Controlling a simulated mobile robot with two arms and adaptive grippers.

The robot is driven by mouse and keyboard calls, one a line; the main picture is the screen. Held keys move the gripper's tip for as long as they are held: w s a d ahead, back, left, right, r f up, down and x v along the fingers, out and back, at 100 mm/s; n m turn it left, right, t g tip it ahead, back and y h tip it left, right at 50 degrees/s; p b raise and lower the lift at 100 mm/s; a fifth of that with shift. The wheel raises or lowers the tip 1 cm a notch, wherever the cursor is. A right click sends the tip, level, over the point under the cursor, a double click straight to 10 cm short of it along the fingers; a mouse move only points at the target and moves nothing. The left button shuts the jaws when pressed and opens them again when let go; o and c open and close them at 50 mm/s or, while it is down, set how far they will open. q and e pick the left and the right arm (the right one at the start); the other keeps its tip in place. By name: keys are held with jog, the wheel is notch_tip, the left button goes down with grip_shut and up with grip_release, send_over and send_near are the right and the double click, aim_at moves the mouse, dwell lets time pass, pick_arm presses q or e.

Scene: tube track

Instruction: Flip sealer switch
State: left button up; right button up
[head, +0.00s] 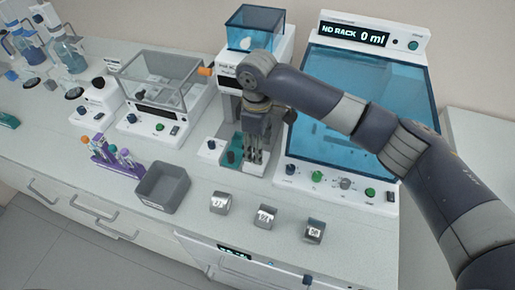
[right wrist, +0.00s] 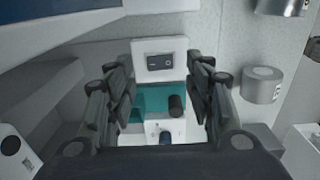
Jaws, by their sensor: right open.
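The sealer (head: 228,87) is a white machine with a blue clear bin on top, in the middle of the head view. My right gripper (head: 254,160) is at its front, over the base, fingers pointing down. In the right wrist view my right gripper (right wrist: 158,100) is open, with nothing between its fingers. A black rocker switch (right wrist: 158,63) on a white block shows just beyond the fingertips, apart from them. A teal plate (right wrist: 152,98) with a dark round post (right wrist: 175,106) lies between the fingers. In the head view the gripper hides the switch. My left gripper is not in view.
A blue-lidded cabinet (head: 370,75) stands close on the right. A clear-walled balance (head: 160,80) stands left. A grey bin (head: 163,187), a purple tube rack (head: 118,165) and three metal blocks, one of them (head: 220,203) nearest the bin, sit along the front of the counter.

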jog(key=shift+f, duration=1.5)
jog(key=shift+c, duration=0.5)
jog(key=c, duration=1)
jog(key=shift+o, duration=0.2)
jog(key=p, duration=0.1)
jog(key=t+p, duration=0.1)
jog(key=p, duration=0.1)
jog(key=shift+s+r, duration=0.2)
jog(key=shift+r, duration=0.05)
jog(key=shift+f+t+h+p, duration=0.25)
jog(key=shift+t+h+p, duration=0.05)
jog(key=shift+t+p, duration=0.1)
